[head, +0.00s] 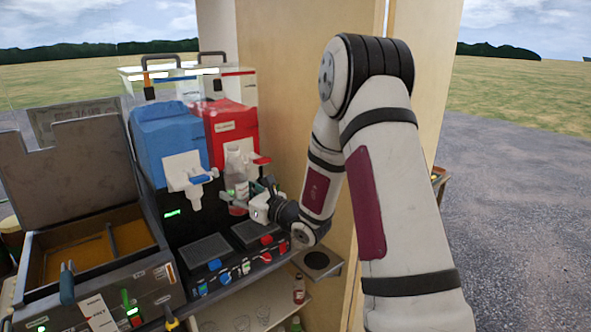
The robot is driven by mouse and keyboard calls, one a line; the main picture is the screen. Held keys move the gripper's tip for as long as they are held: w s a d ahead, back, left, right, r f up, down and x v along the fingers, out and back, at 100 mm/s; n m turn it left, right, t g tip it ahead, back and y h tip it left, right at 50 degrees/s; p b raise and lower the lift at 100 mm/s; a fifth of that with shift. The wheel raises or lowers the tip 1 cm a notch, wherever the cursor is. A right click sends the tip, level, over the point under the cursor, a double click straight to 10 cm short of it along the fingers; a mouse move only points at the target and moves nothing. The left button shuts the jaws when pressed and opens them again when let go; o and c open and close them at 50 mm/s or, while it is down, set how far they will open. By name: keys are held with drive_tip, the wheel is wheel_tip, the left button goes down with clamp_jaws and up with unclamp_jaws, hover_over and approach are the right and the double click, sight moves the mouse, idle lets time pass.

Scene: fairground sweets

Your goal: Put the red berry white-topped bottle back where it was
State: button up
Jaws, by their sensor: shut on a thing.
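The pale, white-topped bottle (236,172) shows some red on its lower part. It stands about upright in front of the red drink tank, close to that tank's tap. My gripper (250,207) is shut on it from the right, around its lower part. The fingers and part of the bottle overlap in this view, so the exact grip and any gap below the bottle are hard to tell.
The red tank (228,122) and blue tank (170,135) stand behind drip trays (206,249). A bare round holder (316,261) is at the right. A small red bottle (299,290) stands on the lower shelf. An open-lidded box (92,245) is at left.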

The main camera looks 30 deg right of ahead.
drive_tip(key=s+a+f+n+y, duration=0.1)
drive_tip(key=a+f, duration=0.3)
drive_tip(key=f, duration=0.2)
drive_tip(key=s+a+f+n+g+y, duration=0.1)
drive_tip(key=a+f, duration=0.3)
drive_tip(key=f, duration=0.3)
drive_tip(key=shift+s+a+f+y, duration=0.15)
drive_tip(key=shift+a+f+y, duration=0.15)
drive_tip(key=shift+y, duration=0.1)
drive_tip(key=shift+r, duration=0.15)
